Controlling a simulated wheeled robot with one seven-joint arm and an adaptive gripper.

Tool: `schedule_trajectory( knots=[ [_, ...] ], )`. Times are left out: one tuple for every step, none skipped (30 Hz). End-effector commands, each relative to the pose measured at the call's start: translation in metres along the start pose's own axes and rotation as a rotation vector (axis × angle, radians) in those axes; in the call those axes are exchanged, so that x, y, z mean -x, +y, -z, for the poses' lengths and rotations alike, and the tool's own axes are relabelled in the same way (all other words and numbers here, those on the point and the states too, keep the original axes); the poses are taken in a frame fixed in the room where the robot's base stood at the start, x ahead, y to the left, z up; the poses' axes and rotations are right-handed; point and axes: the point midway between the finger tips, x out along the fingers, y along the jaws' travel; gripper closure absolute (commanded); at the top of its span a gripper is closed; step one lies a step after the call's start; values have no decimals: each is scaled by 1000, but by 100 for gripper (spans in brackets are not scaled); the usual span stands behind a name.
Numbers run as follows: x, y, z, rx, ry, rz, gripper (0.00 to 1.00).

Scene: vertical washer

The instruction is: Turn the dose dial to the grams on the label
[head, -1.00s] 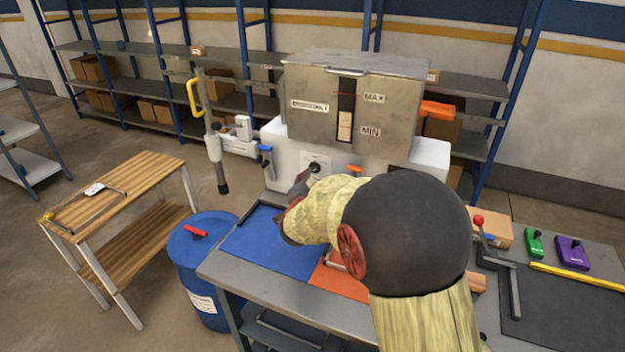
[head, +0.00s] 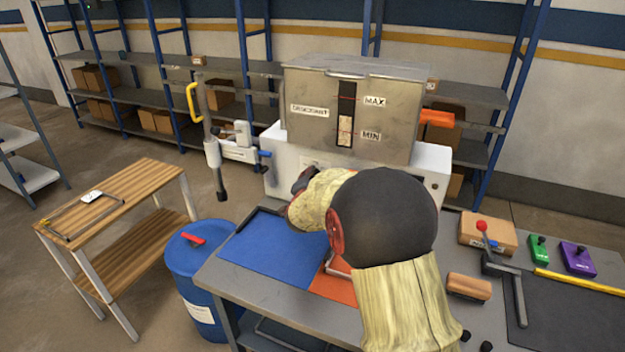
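The dosing machine stands at the back of the bench, with a grey metal hopper (head: 310,85) on a white housing (head: 430,165). The hopper has a sight window (head: 346,112) between MAX and MIN marks and a label plate (head: 309,110) whose text is hard to read. The dose dial cannot be made out now; my arm covers much of the housing front. My arm reaches from the lower right toward the housing. My gripper (head: 300,182) is at the housing's front, mostly hidden by my own arm, and its fingers cannot be told apart.
A blue mat (head: 270,243) and an orange mat (head: 335,288) lie on the bench. A blue drum (head: 195,280) and wooden table (head: 125,200) stand left.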

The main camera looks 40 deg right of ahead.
Motion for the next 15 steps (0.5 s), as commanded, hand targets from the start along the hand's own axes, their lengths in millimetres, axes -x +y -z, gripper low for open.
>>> schedule_trajectory(
  knots=[
    [0,0,0,0,0,0,78],
    [0,0,0,0,0,0,80],
    [0,0,0,0,0,0,82],
    [0,0,0,0,0,0,84],
    [0,0,0,0,0,0,86],
    [0,0,0,0,0,0,88],
    [0,0,0,0,0,0,90],
    [0,0,0,0,0,0,92],
    [0,0,0,0,0,0,94],
    [0,0,0,0,-1,-1,95],
    [0,0,0,0,-1,-1,97],
    [0,1,0,0,-1,-1,99],
    [0,1,0,0,-1,-1,100],
    [0,1,0,0,-1,-1,100],
    [0,1,0,0,-1,-1,100]
  ],
)
